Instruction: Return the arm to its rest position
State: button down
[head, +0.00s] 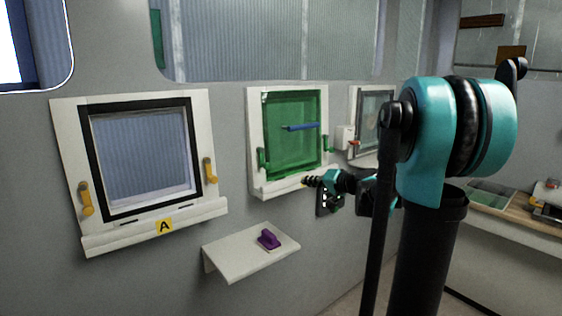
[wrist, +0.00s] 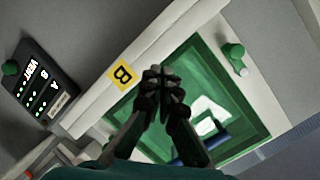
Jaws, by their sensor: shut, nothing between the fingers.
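My gripper (head: 308,181) is in front of the lower sill of the green-paned window (head: 291,112) in the head view. In the wrist view my gripper (wrist: 163,72) has its fingers together with nothing between them. Behind the fingers lie the window's white frame (wrist: 160,62), a yellow label B (wrist: 122,74) and the green pane (wrist: 185,85). I cannot tell whether the fingertips touch the frame. My arm's large teal joint hides part of the right side of the head view.
Window A (head: 145,158) has yellow latches. A small shelf (head: 235,255) below holds a purple handled block (head: 268,239). A dark panel (wrist: 40,90) with lit marks is beside the window. A counter (head: 520,225) stands at right.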

jog(key=s+a+f+n+g+h, duration=0.1)
jog(key=s+f+n+g+h, duration=0.3)
jog(key=s+f, duration=1.3)
jog(key=s+d+f+g+h, duration=0.1)
jog(key=s+d+f+h, duration=0.1)
jog(key=s, duration=0.6)
jog(key=s+d+f+g+h, duration=0.2)
jog(key=s+d+f, duration=0.3)
jog(key=s, duration=0.3)
jog(key=shift+s+d+f+m+h, duration=0.2)
jog(key=shift+s+m+h, duration=0.15)
jog(key=shift+h, duration=0.45)
